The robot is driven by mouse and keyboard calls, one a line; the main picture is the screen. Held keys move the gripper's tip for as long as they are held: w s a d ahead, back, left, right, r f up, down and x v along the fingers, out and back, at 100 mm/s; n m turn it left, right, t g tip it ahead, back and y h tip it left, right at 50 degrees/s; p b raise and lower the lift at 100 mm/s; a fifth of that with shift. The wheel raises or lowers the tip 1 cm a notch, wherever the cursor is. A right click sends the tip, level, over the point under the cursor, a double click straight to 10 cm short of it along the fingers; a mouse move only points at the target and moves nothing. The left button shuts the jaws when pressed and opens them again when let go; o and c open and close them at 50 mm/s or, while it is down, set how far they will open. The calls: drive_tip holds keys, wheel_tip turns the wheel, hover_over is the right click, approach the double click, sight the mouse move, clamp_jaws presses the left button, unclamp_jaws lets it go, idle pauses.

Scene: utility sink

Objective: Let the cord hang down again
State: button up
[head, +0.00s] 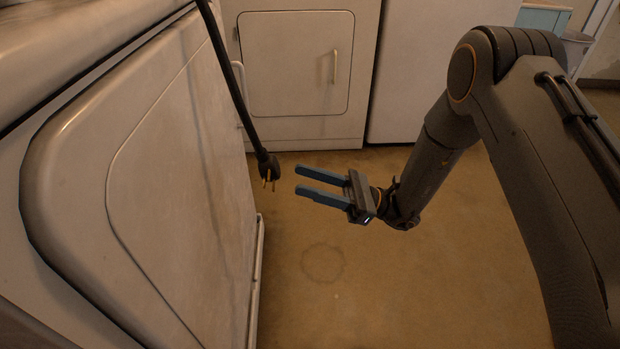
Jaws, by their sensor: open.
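A black cord (231,78) comes down from the top of the picture in front of the white appliance at left. It slants a little to the right and ends in a black plug (268,168) with metal prongs pointing down. The plug hangs free above the floor. My gripper (297,180) is just right of the plug, with its two blue fingers pointing left toward it. The fingers are apart and nothing is between them. A gap shows between the fingertips and the plug.
A large white appliance (165,190) with a rounded front panel fills the left side. A white cabinet (296,70) with a handled door stands at the back, beside another white unit (435,60). The brown floor (410,290) is clear, with a faint ring stain.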

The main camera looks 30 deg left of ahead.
drive_tip(key=r+n+h+p, duration=0.1)
drive_tip(key=n+p, duration=0.1)
drive_tip(key=d+r+n+h+p, duration=0.1)
drive_tip(key=r+n+p, duration=0.1)
drive_tip(key=w+d+r+n+t+p, duration=0.1)
drive_tip(key=r+n+p, duration=0.1)
drive_tip(key=n, duration=0.1)
drive_tip(key=shift+w+d+r+h+p, duration=0.1)
drive_tip(key=shift+d+h+p, duration=0.1)
drive_tip(key=shift+h+p, duration=0.15)
clamp_jaws()
drive_tip(key=w+d+r+n+t+h+p, duration=0.35)
drive_tip(key=d+n+p, duration=0.25)
drive_tip(key=n+p, duration=0.3)
drive_tip(key=n, duration=0.2)
approach(277, 167)
drive_tip(key=x, duration=0.6)
drive_tip(key=shift+a+f+p, duration=0.1)
drive_tip(key=shift+a+p, duration=0.15)
drive_tip(key=shift+p, duration=0.05)
